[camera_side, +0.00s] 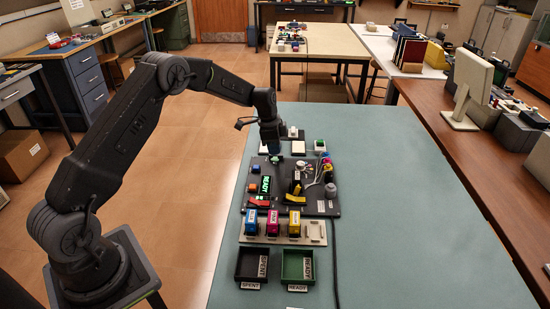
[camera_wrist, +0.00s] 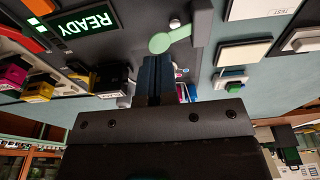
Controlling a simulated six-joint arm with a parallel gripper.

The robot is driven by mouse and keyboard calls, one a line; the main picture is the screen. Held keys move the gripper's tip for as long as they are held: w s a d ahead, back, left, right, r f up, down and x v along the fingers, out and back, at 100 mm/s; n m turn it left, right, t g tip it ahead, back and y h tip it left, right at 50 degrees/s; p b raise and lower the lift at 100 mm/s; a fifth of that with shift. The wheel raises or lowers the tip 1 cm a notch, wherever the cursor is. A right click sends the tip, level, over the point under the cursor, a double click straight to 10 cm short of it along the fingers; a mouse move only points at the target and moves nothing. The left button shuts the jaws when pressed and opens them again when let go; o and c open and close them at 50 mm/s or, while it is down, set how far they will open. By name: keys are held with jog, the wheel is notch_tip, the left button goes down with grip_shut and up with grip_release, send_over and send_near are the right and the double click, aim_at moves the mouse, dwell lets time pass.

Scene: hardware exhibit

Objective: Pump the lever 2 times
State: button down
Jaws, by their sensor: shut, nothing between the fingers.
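A green lever (camera_wrist: 175,38) with a round pad at its end shows in the wrist view, on the dark panel (camera_wrist: 135,12). My gripper (camera_wrist: 154,62) is shut and empty, with its fingertips close to the round pad; I cannot tell whether they touch it. In the side view my gripper (camera_side: 273,150) points down at the far end of the dark panel (camera_side: 325,208). It largely hides the lever there. A lit green READY display (camera_side: 264,186) is on the panel and also shows in the wrist view (camera_wrist: 84,25).
Blue, magenta and yellow blocks (camera_side: 273,222) stand in a pale rack nearer the camera. A black SPENT bin (camera_side: 252,264) and a green READY bin (camera_side: 298,265) lie in front. White-based switches (camera_side: 293,133) stand behind the panel. The right of the teal table (camera_side: 420,220) is clear.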

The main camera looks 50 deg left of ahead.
aim_at(274, 159)
jog(key=shift+f, duration=0.1)
jog(key=shift+f, duration=0.4)
jog(key=shift+f, duration=0.35)
jog(key=shift+f, duration=1.15)
jog(key=shift+r, duration=2.05)
notch_tip(274, 159, up, 7)
